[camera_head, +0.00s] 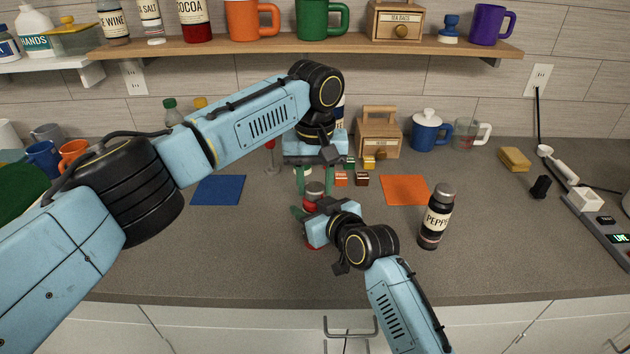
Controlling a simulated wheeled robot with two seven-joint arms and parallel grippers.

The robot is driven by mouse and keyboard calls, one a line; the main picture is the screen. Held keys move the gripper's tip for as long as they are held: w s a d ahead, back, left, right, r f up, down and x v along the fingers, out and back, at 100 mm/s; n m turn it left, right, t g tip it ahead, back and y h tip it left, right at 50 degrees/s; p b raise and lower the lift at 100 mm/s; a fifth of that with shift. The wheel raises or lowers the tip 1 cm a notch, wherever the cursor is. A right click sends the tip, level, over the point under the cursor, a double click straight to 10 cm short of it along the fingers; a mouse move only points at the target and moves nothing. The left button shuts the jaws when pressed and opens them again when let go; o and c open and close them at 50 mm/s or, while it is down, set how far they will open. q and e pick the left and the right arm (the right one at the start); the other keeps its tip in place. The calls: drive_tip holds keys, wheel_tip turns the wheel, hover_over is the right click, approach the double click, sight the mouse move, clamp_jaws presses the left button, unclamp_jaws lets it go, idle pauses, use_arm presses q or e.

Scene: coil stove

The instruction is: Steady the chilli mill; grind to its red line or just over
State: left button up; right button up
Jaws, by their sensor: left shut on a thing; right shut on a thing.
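The chilli mill (314,188) stands upright on the counter in the middle. Its grey top and some red below it show, with a bit of red low down near the counter. My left gripper (315,182) comes down from above and is shut on the mill's top. My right gripper (303,213) reaches in from the front right, lower down, and is shut on the mill's body. My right gripper and wrist hide most of the body. The red line and the level of any grounds cannot be made out.
A dark pepper bottle (436,216) stands to the right. A blue mat (218,190) and an orange mat (404,190) lie either side. Small blocks (361,180) and a wooden box (378,137) are behind the mill. The front counter is clear.

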sight(315, 187)
use_arm(q)
drive_tip(key=o, duration=1)
wheel_tip(315, 187, up, 12)
